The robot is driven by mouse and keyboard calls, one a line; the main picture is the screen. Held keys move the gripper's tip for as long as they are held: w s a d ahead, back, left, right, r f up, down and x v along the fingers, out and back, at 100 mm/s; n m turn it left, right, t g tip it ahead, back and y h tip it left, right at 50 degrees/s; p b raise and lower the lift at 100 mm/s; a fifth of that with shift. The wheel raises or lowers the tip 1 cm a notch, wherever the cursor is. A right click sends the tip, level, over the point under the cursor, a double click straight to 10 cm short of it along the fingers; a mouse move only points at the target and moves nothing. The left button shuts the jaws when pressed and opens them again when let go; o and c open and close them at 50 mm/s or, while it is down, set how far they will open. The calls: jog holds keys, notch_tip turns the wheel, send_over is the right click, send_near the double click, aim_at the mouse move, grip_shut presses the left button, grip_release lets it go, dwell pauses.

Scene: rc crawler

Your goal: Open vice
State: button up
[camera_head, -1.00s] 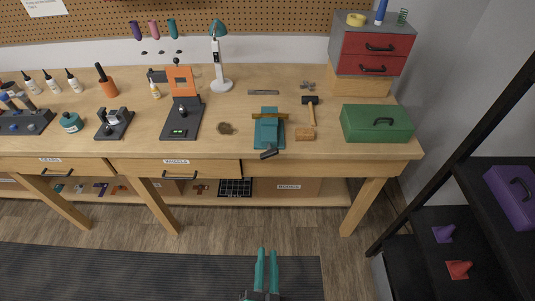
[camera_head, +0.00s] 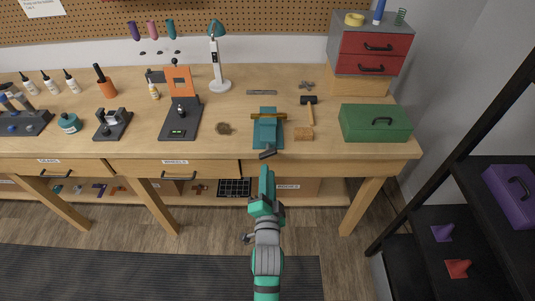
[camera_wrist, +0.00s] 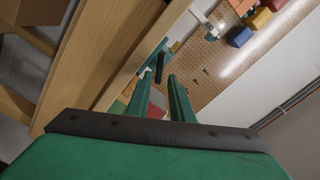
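The teal vice (camera_head: 267,134) stands at the front edge of the workbench, with a brass-coloured jaw strip on top. Its dark handle (camera_head: 267,154) sticks out at the front, over the bench edge. My gripper (camera_head: 266,172) is just in front of and below the handle, apart from it in the head view. In the wrist view my gripper (camera_wrist: 159,80) is open, with its two green fingers spread. The dark handle (camera_wrist: 160,68) shows beyond and between the fingertips there. Much of the vice is hidden in the wrist view.
The wooden workbench (camera_head: 340,151) has drawers below its front edge. A small round brown item (camera_head: 223,128) lies left.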

aim_at(268, 157)
jog(key=w, duration=0.9)
jog(key=shift+w, duration=0.1)
grip_shut()
